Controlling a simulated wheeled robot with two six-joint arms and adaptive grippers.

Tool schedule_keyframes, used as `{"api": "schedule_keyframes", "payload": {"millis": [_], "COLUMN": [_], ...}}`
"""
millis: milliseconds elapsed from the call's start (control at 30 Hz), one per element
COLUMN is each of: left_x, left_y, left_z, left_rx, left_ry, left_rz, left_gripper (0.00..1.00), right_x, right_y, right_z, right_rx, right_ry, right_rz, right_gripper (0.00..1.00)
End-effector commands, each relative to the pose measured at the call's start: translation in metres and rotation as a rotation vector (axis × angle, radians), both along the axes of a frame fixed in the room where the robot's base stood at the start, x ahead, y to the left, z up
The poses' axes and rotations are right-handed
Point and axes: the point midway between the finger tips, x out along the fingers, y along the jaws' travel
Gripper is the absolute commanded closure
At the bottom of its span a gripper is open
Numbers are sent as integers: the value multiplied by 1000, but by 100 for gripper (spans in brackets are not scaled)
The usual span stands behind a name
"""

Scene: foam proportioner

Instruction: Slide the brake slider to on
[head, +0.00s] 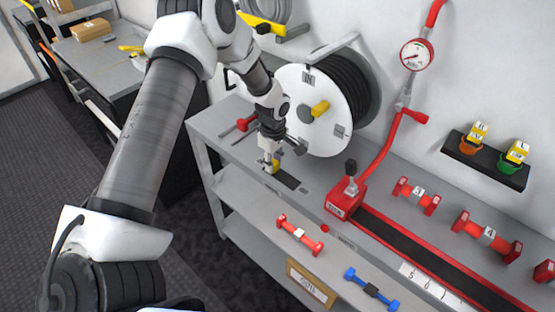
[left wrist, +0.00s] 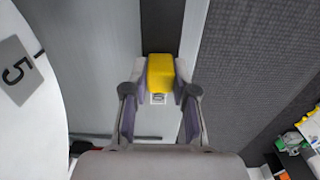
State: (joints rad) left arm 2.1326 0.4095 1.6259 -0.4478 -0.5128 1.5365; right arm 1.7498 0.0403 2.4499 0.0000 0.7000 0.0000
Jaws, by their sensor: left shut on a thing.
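The brake slider is a small yellow block (head: 273,168) on a short dark track (head: 288,180) set in the grey bench top, in front of the hose reel. It sits at the left end of the visible track. My left gripper (head: 270,160) comes down from above and is shut on the slider. In the left wrist view the yellow block (left wrist: 160,74) stands between the two fingers. Any on or off lettering at the track is too small to read. My right gripper is in neither view.
A white hose reel (head: 312,128) with a yellow handle (head: 320,108) stands close behind the gripper. A red-handled part (head: 246,122) lies left of it. To the right are a red block with a lever (head: 345,200) and several red fittings. A lower shelf holds a blue fitting (head: 371,289).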

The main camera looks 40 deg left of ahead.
Motion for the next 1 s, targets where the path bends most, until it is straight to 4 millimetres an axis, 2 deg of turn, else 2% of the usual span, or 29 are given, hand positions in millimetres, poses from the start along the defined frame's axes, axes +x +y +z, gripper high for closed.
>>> {"api": "schedule_keyframes", "payload": {"millis": [33,67,100,400,533,667,800,1000], "left_x": [0,0,0,0,1,2,2,1], "left_y": [1,1,0,0,0,1,2,2], "left_z": [-1,-1,-1,1,13,41,78,113], "left_rx": [0,0,0,0,0,0,-1,-1], "left_ry": [1,1,0,-1,-4,-6,-6,-1], "left_rz": [0,0,0,0,1,1,1,2], "left_gripper": [100,63,49,48,48,48,48,48], "right_x": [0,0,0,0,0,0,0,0], "right_y": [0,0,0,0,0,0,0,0], "right_z": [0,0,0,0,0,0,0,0], "right_rx": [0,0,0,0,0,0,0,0], "right_ry": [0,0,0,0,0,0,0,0], "right_rz": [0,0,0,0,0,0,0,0], "right_gripper": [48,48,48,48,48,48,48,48]}}
